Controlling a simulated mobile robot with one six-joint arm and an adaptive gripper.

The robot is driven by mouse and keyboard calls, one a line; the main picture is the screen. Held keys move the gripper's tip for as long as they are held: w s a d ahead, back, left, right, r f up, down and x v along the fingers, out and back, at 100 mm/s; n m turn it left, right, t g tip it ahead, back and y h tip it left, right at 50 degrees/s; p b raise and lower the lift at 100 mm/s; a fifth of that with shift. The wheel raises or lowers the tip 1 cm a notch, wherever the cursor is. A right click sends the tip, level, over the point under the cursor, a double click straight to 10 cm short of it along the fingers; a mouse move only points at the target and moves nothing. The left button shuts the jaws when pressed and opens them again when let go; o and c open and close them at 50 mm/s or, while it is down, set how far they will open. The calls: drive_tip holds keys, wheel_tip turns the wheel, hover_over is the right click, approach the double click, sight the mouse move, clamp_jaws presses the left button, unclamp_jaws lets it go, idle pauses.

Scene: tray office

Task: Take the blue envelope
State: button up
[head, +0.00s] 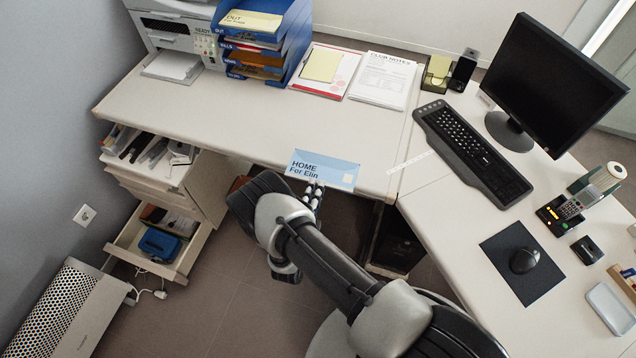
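A blue letter tray (293,38) and a printer (176,30) stand at the back left. Papers (384,80) lie at the back. A keyboard (472,150) and monitor (553,85) are on the right. An open drawer (190,250) juts out below left. The desk behind the envelope is clear.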

drive_tip(key=shift+b+x, duration=0.35)
drive_tip(key=shift+x, duration=0.6)
clamp_jaws()
idle(0.4)
wheel_tip(320, 180, up, 2)
drive_tip(key=shift+r+p, duration=0.2)
drive_tip(key=shift+p, duration=0.65)
drive_tip(key=s+a+r+p, duration=0.2)
drive_tip(key=s, duration=0.4)
drive_tip(key=s+a+r+p, duration=0.2)
drive_tip(key=s+r, duration=0.1)
drive_tip(key=s, duration=0.4)
drive_tip(key=shift+s, duration=0.2)
